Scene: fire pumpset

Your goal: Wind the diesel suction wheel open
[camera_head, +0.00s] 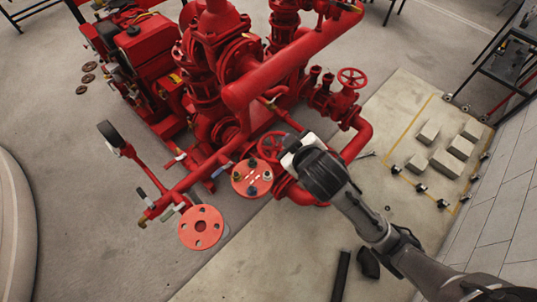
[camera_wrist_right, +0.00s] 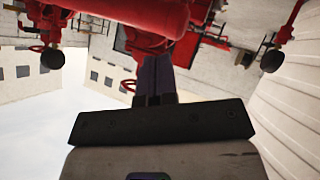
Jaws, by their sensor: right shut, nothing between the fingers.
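A red spoked handwheel (camera_head: 270,146) sits low at the front of the red pumpset. Nothing marks which wheel is the diesel suction one. My right gripper (camera_head: 289,151) comes in from the lower right, just right of this wheel and partly over its edge. Whether it touches the wheel cannot be told. In the right wrist view the dark fingers (camera_wrist_right: 157,76) are together with nothing between them. A red curved rim (camera_wrist_right: 128,85) shows left of the fingers there. A second red handwheel (camera_head: 351,78) stands farther right on the pipework. My left gripper is not in view.
Thick red pipes (camera_head: 295,62) rise behind the near wheel. Grey blocks (camera_head: 452,146) lie on the floor at right.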

